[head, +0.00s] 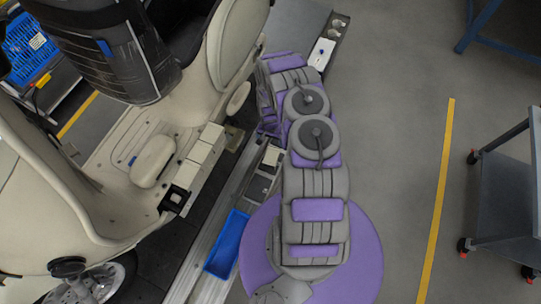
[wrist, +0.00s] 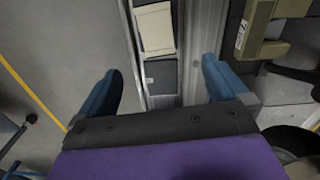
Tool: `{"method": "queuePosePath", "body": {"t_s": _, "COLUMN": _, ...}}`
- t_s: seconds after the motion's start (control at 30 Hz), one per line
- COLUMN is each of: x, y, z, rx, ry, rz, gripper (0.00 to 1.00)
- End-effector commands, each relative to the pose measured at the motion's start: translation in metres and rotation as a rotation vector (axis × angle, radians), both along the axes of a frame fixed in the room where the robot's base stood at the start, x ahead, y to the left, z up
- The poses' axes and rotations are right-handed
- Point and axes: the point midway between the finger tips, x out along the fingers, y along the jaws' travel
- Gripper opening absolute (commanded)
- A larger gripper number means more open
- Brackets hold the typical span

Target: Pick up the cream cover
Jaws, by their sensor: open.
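A cream cover (wrist: 155,28), a flat, roughly rectangular piece, lies in a narrow tray strip along the conveyor edge in the wrist view. In the head view what looks like the same cover (head: 271,155) shows just left of my arm, partly hidden by it. A dark grey piece (wrist: 161,76) lies directly below the cover in the wrist view. My gripper (wrist: 162,68) is open, with its blue fingers apart on either side of the strip. Nothing is held between them. The cover appears ahead of the fingertips. In the head view my arm hides most of the gripper.
A large cream scooter body (head: 155,160) stands left of the strip. A blue tray (head: 227,243) lies on the conveyor edge below the pieces. A small ledge with parts (head: 322,52) is at the top. Open floor (head: 400,130) and a grey cart (head: 505,190) are at right.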

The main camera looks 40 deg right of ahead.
Motion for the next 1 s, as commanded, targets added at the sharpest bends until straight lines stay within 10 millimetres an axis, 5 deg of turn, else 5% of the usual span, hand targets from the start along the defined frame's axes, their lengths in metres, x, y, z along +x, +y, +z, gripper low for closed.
{"method": "queuePosePath", "body": {"t_s": 0.6, "x": -0.001, "y": -0.001, "z": -0.102, "rx": 0.005, "ry": -0.003, "rz": -0.004, "gripper": 1.0}}
{"method": "queuePosePath", "body": {"t_s": 1.0, "x": -0.003, "y": 0.0, "z": -0.129, "rx": 0.003, "ry": -0.001, "rz": -0.003, "gripper": 1.0}}
